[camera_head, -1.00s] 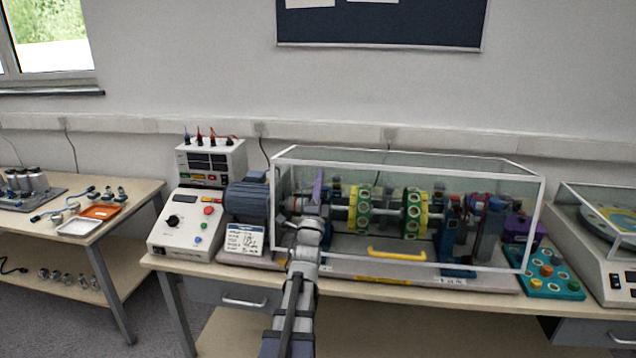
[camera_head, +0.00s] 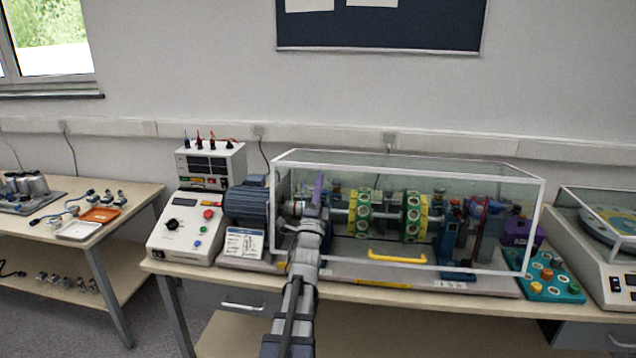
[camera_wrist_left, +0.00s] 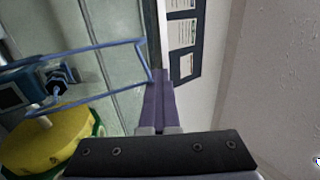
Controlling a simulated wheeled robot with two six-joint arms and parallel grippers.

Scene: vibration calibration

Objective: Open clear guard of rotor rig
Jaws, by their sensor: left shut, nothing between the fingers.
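The clear guard (camera_head: 475,174) is a see-through box with a white frame, standing closed over the rotor rig (camera_head: 361,212). Its yellow handle (camera_head: 397,256) is low on the front face, with nothing touching it. My left gripper (camera_head: 319,178) is up at the left part of the guard, left of the handle. Its purple fingers (camera_wrist_left: 157,100) are shut and empty, pointing at a frame bar in the left wrist view; I cannot tell whether they touch it. A yellow and green rotor disc (camera_wrist_left: 48,145) shows there too. My left forearm hides part of the base. My right gripper is out of view.
A white control box (camera_head: 186,226) and a blue motor (camera_head: 247,204) stand left of the guard. A teal button panel (camera_head: 548,277) and a second covered machine (camera_head: 607,235) are to the right. A side table (camera_head: 130,195) stands at left.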

